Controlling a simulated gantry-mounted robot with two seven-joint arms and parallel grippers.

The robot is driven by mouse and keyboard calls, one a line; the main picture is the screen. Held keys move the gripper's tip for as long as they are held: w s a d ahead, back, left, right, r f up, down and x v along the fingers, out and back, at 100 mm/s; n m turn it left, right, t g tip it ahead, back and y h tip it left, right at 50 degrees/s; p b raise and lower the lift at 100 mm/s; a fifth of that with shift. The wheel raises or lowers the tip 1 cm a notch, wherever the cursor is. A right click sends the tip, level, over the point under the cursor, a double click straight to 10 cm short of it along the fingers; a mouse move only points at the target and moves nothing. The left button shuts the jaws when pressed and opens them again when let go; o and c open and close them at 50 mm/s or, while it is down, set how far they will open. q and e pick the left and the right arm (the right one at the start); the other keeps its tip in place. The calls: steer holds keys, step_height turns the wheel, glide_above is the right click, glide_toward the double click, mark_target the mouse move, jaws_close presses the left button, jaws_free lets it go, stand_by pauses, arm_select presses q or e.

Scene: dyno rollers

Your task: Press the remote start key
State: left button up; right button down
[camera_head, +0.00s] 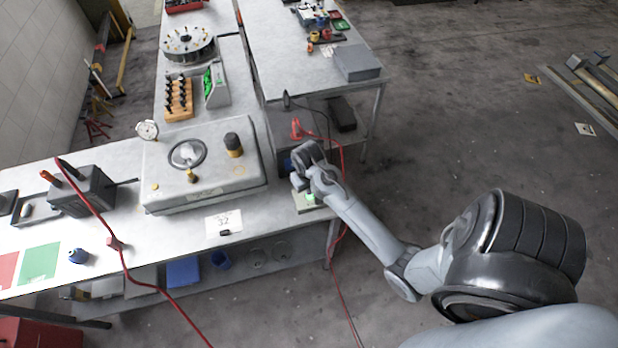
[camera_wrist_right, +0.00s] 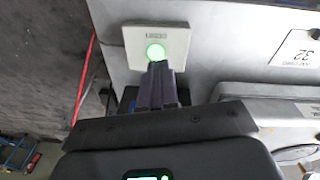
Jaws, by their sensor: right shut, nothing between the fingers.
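The remote start key is a round, glowing green button (camera_wrist_right: 155,52) on a pale square plate (camera_wrist_right: 174,43) in the right wrist view. In the head view its green glow (camera_head: 310,197) shows at the right end of the near bench, partly behind my right arm. My right gripper (camera_head: 299,183) is shut and empty, directly over the plate. In the right wrist view its dark fingertips (camera_wrist_right: 158,68) overlap the button's lower edge. I cannot tell whether they touch it. My left gripper is in neither view.
A metal box with a dial (camera_head: 215,190) stands left of the plate on the bench. A card marked 32 (camera_head: 223,222) lies in front of it. A red cable (camera_head: 341,165) hangs close to my right forearm. Open floor (camera_head: 450,130) lies to the right.

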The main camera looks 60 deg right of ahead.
arm_select(q)
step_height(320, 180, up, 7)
steer(key=p, duration=0.5)
arm_select(e)
steer(key=w+d+r+m+y, duration=0.1)
steer(key=d+r+m, duration=0.1)
steer(key=r, duration=0.4)
steer(key=shift+w+d+g, duration=0.3)
steer(key=shift+d, duration=0.3)
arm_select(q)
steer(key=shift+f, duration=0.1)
arm_select(e)
step_height(320, 180, down, 12)
steer(key=shift+p, duration=0.55)
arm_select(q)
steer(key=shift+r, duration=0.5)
arm_select(e)
steer(key=shift+f, duration=0.9)
